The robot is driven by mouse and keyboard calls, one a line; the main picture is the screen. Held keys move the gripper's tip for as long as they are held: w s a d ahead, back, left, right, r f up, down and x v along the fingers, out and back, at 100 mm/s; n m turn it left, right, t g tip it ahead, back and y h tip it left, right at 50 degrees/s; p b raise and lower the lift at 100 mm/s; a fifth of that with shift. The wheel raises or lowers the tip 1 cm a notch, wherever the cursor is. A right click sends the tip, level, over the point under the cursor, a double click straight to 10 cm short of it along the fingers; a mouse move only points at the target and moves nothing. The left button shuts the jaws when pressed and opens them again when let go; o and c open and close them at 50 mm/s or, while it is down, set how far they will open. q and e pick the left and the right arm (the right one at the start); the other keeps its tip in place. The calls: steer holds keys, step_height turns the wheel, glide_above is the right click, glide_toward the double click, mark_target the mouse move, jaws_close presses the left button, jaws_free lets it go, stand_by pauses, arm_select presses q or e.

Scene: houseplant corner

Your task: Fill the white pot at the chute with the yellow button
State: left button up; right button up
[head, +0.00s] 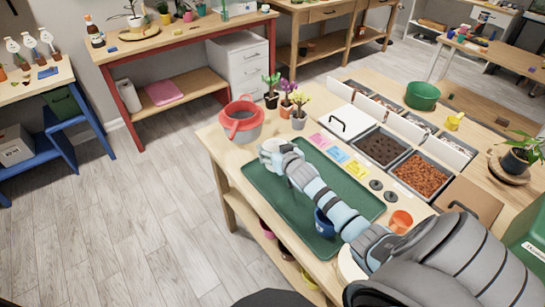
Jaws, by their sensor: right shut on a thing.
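My right arm reaches in from the lower right across the green tray (262,180). My right gripper (279,149) is at the tray's far left corner, shut on a small white thing that looks like the white pot (267,146). The gripper and wrist hide part of it, and I cannot see inside it or tell whether it touches the tray. I cannot make out a chute with a yellow button. My left gripper is not in view.
A red-rimmed grey bucket (241,122) and several small potted plants (299,113) stand close beyond the gripper. A blue pot (324,223) is on the tray beside my forearm. An orange pot (400,221) stands right of it. Bins of dark soil (381,147) and brown chips (420,175) lie right.

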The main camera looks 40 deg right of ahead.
step_height(320, 180, up, 15)
steer(key=p, duration=0.1)
steer(key=shift+p, duration=0.4)
